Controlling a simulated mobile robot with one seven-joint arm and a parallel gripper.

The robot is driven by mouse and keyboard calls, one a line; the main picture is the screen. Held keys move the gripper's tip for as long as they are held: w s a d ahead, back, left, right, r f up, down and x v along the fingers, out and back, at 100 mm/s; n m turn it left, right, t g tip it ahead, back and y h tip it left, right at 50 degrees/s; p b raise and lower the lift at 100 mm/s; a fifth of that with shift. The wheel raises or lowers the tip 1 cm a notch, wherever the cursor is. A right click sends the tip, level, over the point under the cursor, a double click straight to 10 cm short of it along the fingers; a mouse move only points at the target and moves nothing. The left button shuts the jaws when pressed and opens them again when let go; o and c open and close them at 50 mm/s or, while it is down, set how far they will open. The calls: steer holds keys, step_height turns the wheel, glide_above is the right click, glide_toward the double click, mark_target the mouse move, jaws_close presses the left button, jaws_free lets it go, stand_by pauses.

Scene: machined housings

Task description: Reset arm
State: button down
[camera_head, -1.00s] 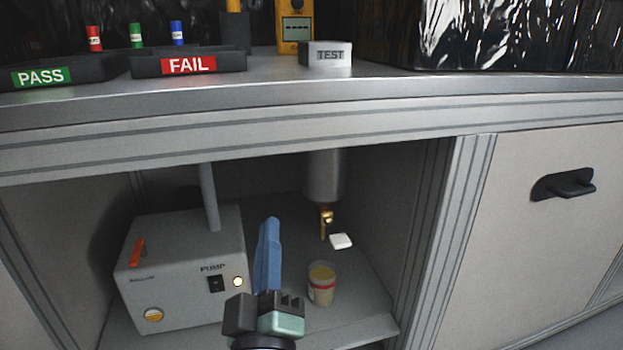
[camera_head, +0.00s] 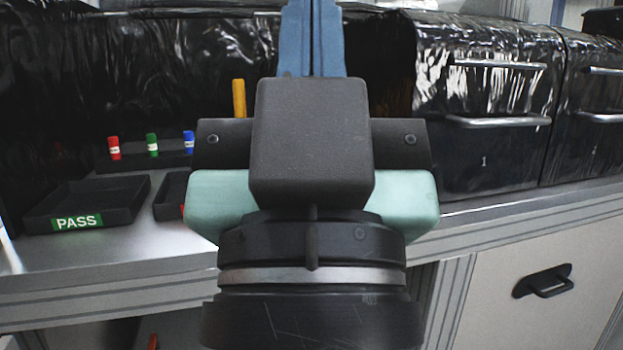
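My gripper (camera_head: 312,35) fills the middle of the head view, raised in front of the bench and pointing up. Its two blue fingers stand side by side with only a thin dark line between them, so it looks shut, with nothing seen between them. The fingertips run up to the top edge of the picture. My wrist and gripper body hide the middle of the bench.
The bench top (camera_head: 120,255) carries a black PASS tray (camera_head: 95,200) at left and a partly hidden tray beside it. Red, green and blue capped tubes (camera_head: 152,145) stand behind. Black-wrapped drawer units (camera_head: 490,110) stand at right. A cabinet door with a black handle (camera_head: 545,281) is below.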

step_height(320, 180, up, 25)
steer(key=p, duration=2.2)
steer(key=shift+f, duration=0.2)
steer(key=c, duration=1.5)
jaws_free()
steer(key=shift+r, duration=0.15)
steer(key=o, duration=0.7)
steer(key=shift+a, duration=0.1)
